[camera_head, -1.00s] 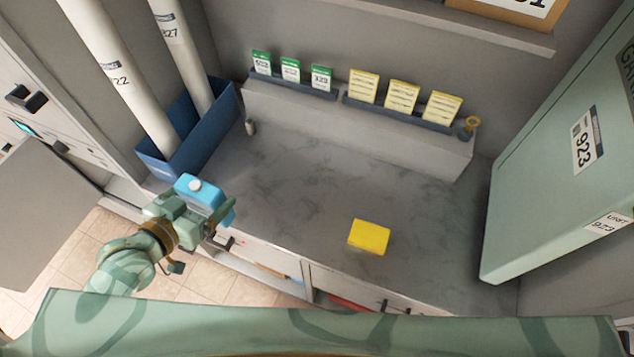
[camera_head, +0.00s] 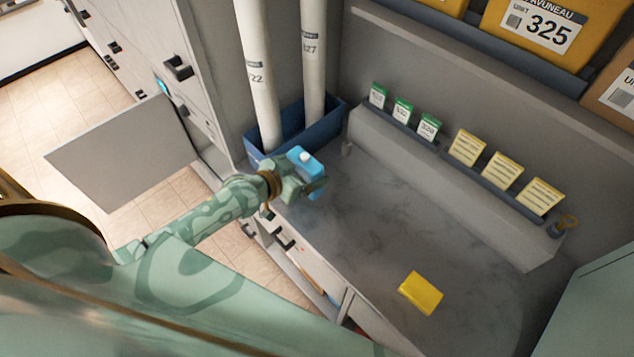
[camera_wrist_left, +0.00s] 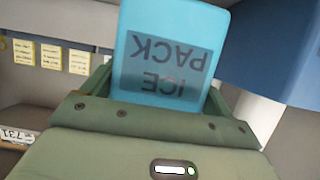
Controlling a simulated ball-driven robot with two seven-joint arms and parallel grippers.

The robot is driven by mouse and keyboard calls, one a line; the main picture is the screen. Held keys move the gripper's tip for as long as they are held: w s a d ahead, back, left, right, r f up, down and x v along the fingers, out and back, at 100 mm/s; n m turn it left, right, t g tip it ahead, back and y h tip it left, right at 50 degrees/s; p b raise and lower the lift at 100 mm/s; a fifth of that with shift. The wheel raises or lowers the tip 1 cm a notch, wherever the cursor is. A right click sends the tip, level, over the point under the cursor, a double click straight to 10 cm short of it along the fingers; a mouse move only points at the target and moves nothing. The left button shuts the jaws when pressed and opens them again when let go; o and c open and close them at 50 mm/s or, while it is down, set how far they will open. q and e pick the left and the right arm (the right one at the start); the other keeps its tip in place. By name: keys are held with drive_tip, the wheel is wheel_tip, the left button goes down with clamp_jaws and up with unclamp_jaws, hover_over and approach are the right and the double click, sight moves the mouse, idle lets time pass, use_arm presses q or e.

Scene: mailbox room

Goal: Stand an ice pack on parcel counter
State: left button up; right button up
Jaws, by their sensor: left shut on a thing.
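The ice pack (camera_head: 306,158) is a light blue block with a white cap on top. My left gripper (camera_head: 312,184) is shut on it and holds it at the left end of the parcel counter, close to the blue bin. In the left wrist view the ice pack (camera_wrist_left: 165,50) shows its "ICE PACK" label upside down between the fingers. The parcel counter (camera_head: 375,215) is grey marble. I cannot tell whether the pack's underside touches the counter. My right gripper is not in view.
A blue bin (camera_head: 325,120) with two white tubes stands behind the gripper. A yellow block (camera_head: 421,293) lies on the counter. Green and yellow cards stand on the back ledge (camera_head: 440,180). An open locker door (camera_head: 120,155) is at left. The counter's middle is clear.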

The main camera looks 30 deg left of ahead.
use_arm(q)
drive_tip(key=shift+w+d+f, duration=0.25)
drive_tip(key=shift+w+f, duration=0.05)
drive_tip(key=shift+f, duration=0.25)
drive_tip(key=shift+w+d+f, duration=0.25)
drive_tip(key=shift+w+f, duration=0.05)
drive_tip(key=shift+f, duration=0.2)
drive_tip(key=f+b, duration=0.3)
drive_tip(key=f, duration=0.1)
drive_tip(key=shift+w+d, duration=0.3)
drive_tip(key=shift+d, duration=0.1)
drive_tip(key=shift+f, duration=0.1)
drive_tip(key=o, duration=1)
drive_tip(key=shift+o, duration=0.2)
